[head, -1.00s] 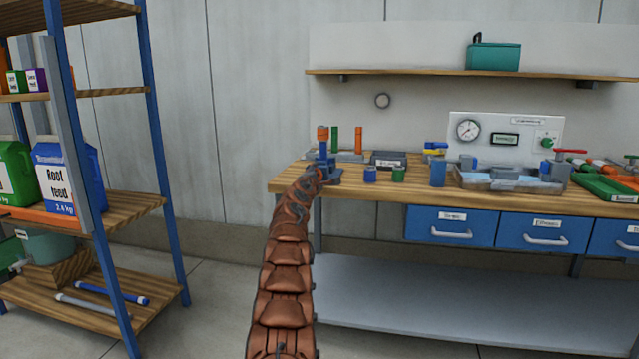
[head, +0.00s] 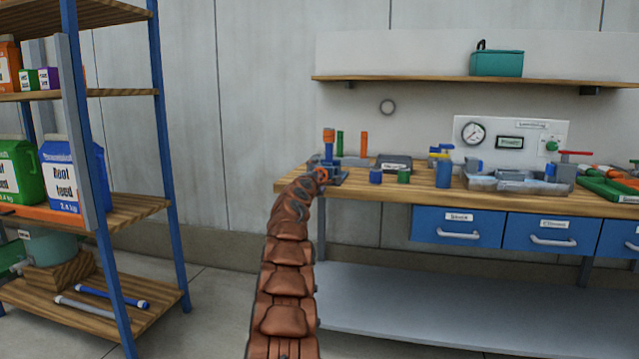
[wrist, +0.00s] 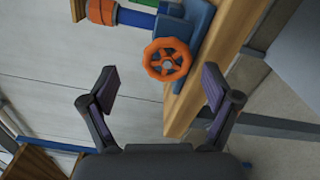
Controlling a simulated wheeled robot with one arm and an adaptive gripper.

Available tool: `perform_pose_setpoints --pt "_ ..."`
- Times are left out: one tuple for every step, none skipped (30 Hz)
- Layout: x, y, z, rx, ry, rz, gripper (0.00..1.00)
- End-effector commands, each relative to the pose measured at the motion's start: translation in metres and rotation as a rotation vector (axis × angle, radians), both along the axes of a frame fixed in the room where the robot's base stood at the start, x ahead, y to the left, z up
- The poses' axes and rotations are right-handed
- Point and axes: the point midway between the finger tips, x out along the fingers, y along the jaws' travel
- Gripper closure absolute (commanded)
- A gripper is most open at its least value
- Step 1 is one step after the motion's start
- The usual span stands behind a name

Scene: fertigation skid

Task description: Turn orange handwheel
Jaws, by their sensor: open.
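The orange handwheel (wrist: 167,60) is a small spoked wheel on a blue fitting (wrist: 198,28) at the workbench's left end. In the wrist view it lies ahead of my gripper (wrist: 160,88), slightly above the line between the fingertips and right of their middle. My gripper is open and empty, its two dark fingers spread wide and apart from the wheel. In the head view the handwheel (head: 321,174) shows small just above the end of my brown segmented arm, which hides part of the fitting and the gripper.
The wooden bench top (head: 400,190) carries blue and green cups, a grey tray (head: 394,162), a sink and a gauge panel (head: 512,145). Orange and green upright cylinders stand behind the fitting. A blue-framed shelf (head: 170,150) stands left, with clear floor between.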

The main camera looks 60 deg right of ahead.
Motion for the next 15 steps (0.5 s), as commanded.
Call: perform_pose_setpoints --pt "-0.005 -0.003 -0.007 0.004 0.001 -0.006 0.12" --pt "-0.005 -0.002 -0.007 0.005 0.002 -0.007 0.12" --pt "-0.006 -0.002 -0.007 0.005 0.001 -0.007 0.12" --pt "-0.006 -0.001 -0.007 0.005 0.001 -0.007 0.12" --pt "-0.006 0.000 -0.007 0.006 0.001 -0.006 0.12" --pt "-0.007 0.001 -0.007 0.006 0.001 -0.006 0.12" --pt "-0.007 0.002 -0.007 0.006 0.000 -0.006 0.12" --pt "-0.007 0.003 -0.007 0.005 0.000 -0.005 0.12" --pt "-0.008 0.004 -0.006 0.005 -0.001 -0.005 0.12" --pt "-0.008 0.005 -0.006 0.005 -0.001 -0.005 0.12" --pt "-0.009 0.006 -0.006 0.005 -0.001 -0.005 0.12" --pt "-0.009 0.007 -0.006 0.005 -0.002 -0.005 0.12" --pt "-0.010 0.008 -0.006 0.005 -0.002 -0.005 0.12" --pt "-0.010 0.008 -0.006 0.005 -0.002 -0.005 0.12" --pt "-0.010 0.010 -0.006 0.005 -0.002 -0.005 0.12"
